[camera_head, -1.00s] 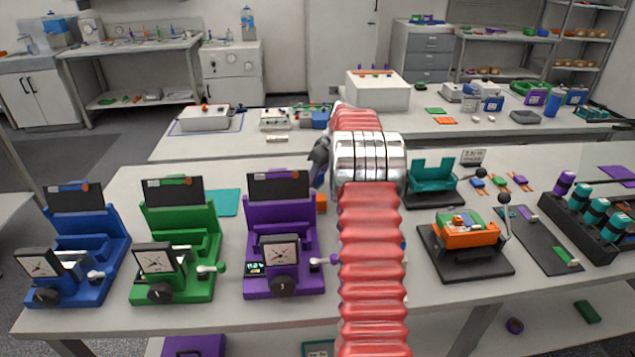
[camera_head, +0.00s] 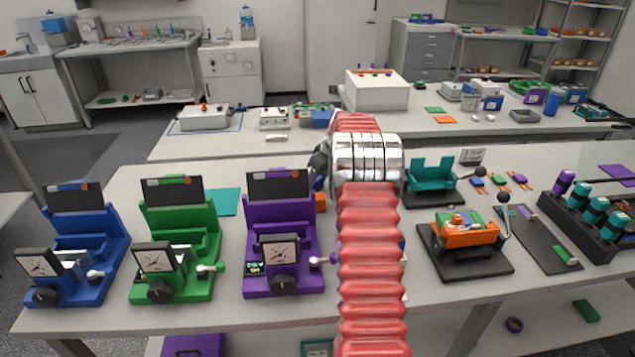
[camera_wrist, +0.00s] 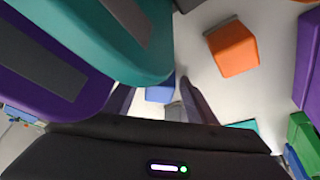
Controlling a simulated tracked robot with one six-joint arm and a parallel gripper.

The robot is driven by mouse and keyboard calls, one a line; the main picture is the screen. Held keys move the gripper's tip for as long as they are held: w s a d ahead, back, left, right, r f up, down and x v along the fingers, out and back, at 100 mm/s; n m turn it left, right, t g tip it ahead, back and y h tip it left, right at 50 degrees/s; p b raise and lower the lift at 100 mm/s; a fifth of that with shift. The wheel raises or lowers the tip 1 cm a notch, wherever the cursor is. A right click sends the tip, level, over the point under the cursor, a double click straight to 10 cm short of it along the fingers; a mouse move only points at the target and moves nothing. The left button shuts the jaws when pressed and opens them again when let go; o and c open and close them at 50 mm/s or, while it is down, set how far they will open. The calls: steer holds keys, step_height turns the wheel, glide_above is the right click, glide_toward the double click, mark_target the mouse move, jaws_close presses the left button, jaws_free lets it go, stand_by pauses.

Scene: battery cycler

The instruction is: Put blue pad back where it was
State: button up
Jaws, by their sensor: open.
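A small blue block (camera_wrist: 160,93), which looks like the blue pad, shows between the fingers of my gripper (camera_wrist: 157,95) in the wrist view. It lies on the pale table beyond the fingertips, partly hidden by a large teal shape close to the camera. My gripper is open, its dark fingers apart on either side of the block, with no contact visible. In the head view my red arm hides most of this area; only a dark part of the wrist shows left of the silver ring.
An orange block (camera_wrist: 233,48) lies nearby on the table. Teal (camera_wrist: 100,35) and purple (camera_wrist: 45,70) shapes loom close at the wrist view's left. Blue (camera_head: 75,250), green (camera_head: 178,245) and purple (camera_head: 282,245) stations stand left of my arm; an orange device (camera_head: 466,232) stands right.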

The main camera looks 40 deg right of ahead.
steer(key=shift+r, duration=0.15)
steer(key=v, duration=1.2)
stand_by(0.7)
